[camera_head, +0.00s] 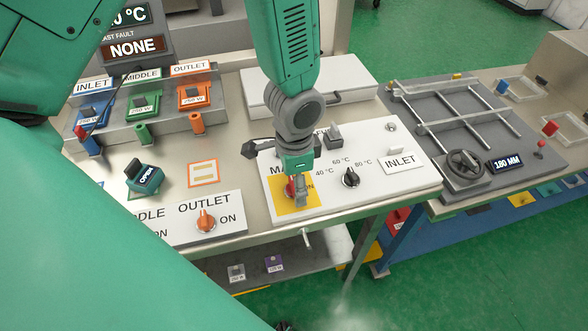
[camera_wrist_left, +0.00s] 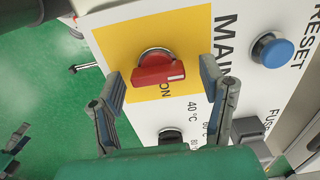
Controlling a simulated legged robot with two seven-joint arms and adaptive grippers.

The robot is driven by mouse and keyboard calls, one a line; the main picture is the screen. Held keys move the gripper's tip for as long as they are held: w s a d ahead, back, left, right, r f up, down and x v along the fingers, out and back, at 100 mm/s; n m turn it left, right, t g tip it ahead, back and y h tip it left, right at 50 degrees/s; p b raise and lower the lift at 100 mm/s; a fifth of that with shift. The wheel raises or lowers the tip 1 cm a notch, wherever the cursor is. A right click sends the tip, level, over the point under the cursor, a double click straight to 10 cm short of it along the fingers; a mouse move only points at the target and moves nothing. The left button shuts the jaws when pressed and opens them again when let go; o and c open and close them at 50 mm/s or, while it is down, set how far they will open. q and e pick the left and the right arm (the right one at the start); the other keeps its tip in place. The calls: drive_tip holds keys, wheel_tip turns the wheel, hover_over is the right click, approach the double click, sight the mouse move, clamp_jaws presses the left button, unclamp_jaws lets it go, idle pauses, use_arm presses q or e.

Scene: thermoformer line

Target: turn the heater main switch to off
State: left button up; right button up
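The heater main switch (camera_wrist_left: 160,68) is a red rotary knob on a yellow plate (camera_wrist_left: 113,40) marked MAIN on a white panel. In the wrist view its bar lies across the picture, beside the printed ON. My left gripper (camera_wrist_left: 160,75) is open, with one finger on each side of the red knob. Whether the fingers touch it I cannot tell. In the head view my left gripper (camera_head: 298,190) reaches down over the yellow plate (camera_head: 310,204) and hides most of the red knob (camera_head: 290,187).
On the same panel are a black temperature knob (camera_head: 350,177), a white INLET plate (camera_head: 401,161) and a blue RESET button (camera_wrist_left: 272,50). An orange OUTLET knob (camera_head: 206,221) is on the panel to the left.

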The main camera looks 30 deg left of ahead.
use_arm(q)
drive_tip(key=shift+r, duration=0.5)
wheel_tip(320, 180, up, 11)
drive_tip(key=shift+w, duration=0.1)
idle(0.3)
drive_tip(key=shift+f, duration=0.1)
